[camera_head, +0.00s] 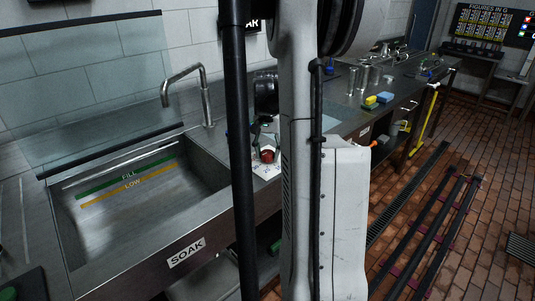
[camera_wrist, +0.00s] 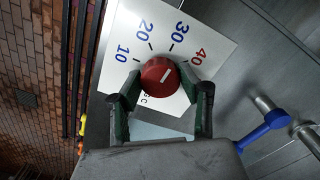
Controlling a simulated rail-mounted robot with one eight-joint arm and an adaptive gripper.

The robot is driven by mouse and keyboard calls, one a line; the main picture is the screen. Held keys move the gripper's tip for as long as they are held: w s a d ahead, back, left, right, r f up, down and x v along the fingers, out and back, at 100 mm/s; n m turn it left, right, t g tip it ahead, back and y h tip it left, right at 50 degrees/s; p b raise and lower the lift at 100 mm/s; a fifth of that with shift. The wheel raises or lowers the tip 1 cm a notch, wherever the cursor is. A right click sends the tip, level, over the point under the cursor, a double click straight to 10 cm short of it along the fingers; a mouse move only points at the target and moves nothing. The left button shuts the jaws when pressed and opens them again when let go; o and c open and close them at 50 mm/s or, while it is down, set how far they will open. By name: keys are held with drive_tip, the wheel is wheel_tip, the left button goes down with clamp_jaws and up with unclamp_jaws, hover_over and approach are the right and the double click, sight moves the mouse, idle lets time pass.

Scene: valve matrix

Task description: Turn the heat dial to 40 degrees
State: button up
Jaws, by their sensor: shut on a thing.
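The heat dial is a round red knob (camera_wrist: 160,76) on a white plate (camera_wrist: 205,40) numbered 10, 20, 30 and 40. Its short white mark slants toward the upper right, seemingly between the 30 and 40 ticks. My gripper (camera_wrist: 160,84) has one green-and-black finger on each side of the knob, shut on it. In the head view the red knob (camera_head: 267,155) and its plate (camera_head: 266,169) show on the counter right of the sink, with my gripper (camera_head: 264,143) over them. My arm hides part of the counter there.
A sink (camera_head: 130,195) marked FILL, LOW and SOAK lies left of the dial, with a tall faucet (camera_head: 204,95) behind it. A blue-handled fitting (camera_wrist: 265,130) stands close at the right of my gripper. Yellow and blue blocks (camera_head: 378,99) lie farther along the counter.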

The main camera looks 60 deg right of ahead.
sight(267, 153)
drive_tip(key=m, duration=0.4)
drive_tip(key=shift+m+b, duration=0.3)
drive_tip(key=shift+m, duration=1.8)
drive_tip(key=o, duration=1.1)
drive_tip(key=shift+o, duration=0.2)
wheel_tip(267, 153, up, 12)
drive_tip(key=shift+w+a, duration=0.1)
